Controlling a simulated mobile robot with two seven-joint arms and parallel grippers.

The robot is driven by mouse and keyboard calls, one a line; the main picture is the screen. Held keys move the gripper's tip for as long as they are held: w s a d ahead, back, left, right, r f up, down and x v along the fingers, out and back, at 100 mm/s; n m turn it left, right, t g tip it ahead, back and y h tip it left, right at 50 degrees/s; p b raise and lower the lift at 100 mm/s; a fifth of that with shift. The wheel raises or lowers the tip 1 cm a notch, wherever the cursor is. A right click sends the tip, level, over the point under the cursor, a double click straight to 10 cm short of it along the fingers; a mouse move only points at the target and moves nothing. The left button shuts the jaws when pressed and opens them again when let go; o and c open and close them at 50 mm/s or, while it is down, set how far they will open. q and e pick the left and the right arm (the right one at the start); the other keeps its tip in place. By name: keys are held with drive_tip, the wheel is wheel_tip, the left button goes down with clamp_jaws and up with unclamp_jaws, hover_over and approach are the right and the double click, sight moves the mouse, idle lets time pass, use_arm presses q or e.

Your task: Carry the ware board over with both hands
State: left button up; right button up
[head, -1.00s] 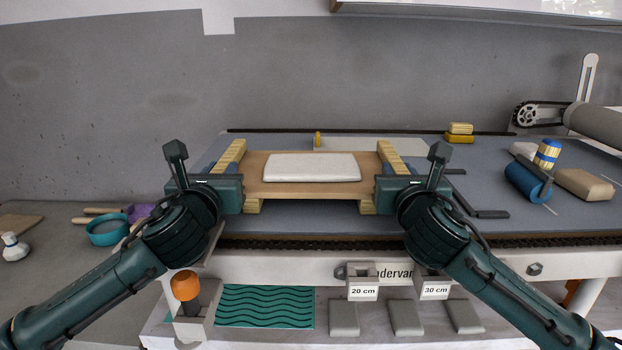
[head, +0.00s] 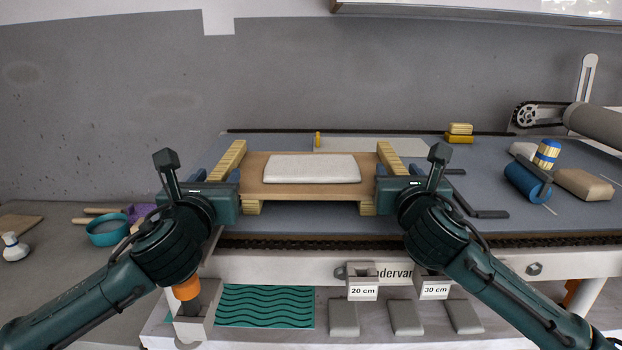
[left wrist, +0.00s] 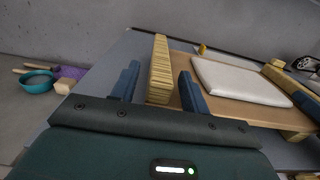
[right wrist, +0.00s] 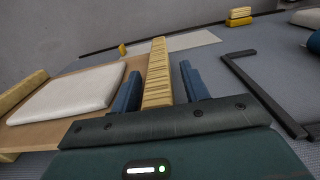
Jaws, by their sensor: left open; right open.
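The ware board (head: 310,188) is a flat tan board with a ribbed wooden end bar on each side. A white slab (head: 312,168) lies on it. In the head view, my left gripper (head: 232,178) is at the board's left end and my right gripper (head: 383,176) at its right end. In the left wrist view, the open blue fingers stand on both sides of the left end bar (left wrist: 159,70). In the right wrist view, the open blue fingers stand on both sides of the right end bar (right wrist: 158,75). Neither gripper is closed on its bar.
The board is on a grey-blue table bed (head: 300,222). A black angle bar (head: 480,205), a blue roll (head: 527,182) and a tan block (head: 584,185) lie to the right. A teal bowl (head: 108,232) stands lower left. A grey wall is behind.

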use_arm(q)
drive_tip(key=s, duration=0.4)
drive_tip(key=shift+s+a, duration=0.1)
drive_tip(key=shift+s, duration=0.2)
use_arm(e)
drive_tip(key=shift+s, duration=0.1)
use_arm(q)
drive_tip(key=shift+s, duration=0.1)
use_arm(e)
drive_tip(key=shift+s, duration=0.2)
drive_tip(key=s, duration=1.1)
drive_tip(key=shift+s+a, duration=0.2)
drive_tip(key=shift+s, duration=0.05)
